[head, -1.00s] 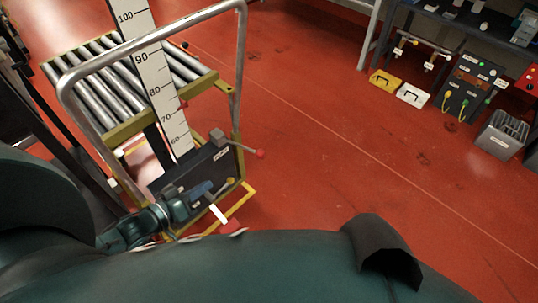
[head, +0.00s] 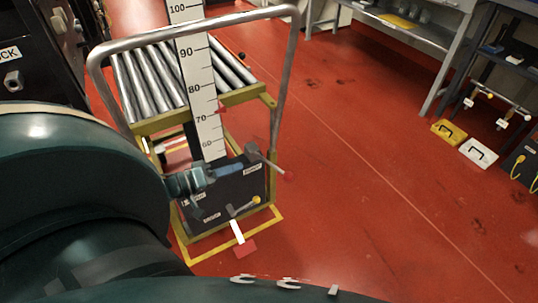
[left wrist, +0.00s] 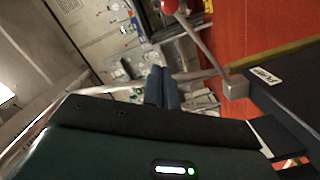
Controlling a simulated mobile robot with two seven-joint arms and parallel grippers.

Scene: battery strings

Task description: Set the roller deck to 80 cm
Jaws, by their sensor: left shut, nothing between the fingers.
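The roller deck (head: 150,82) is a yellow frame with steel rollers on a cart with a tall push handle. A white height scale (head: 202,85) stands upright at its front. A small red pointer (head: 222,110) shows beside the scale, between the 70 and 80 marks. Below is a dark box with a grey pump lever (head: 268,162) ending in a red knob (head: 287,177). My left gripper (head: 238,170) is shut and empty, just left of this lever. The left wrist view shows its blue fingers (left wrist: 163,88), with the red knob (left wrist: 170,6) beyond them. My right gripper is out of view.
A yellow-knobbed lever (head: 256,200) and a white bar with a red pedal (head: 242,243) sit low on the cart's front. Yellow and white cases (head: 448,132) lie on the floor at right, by the benches. The red floor between is clear.

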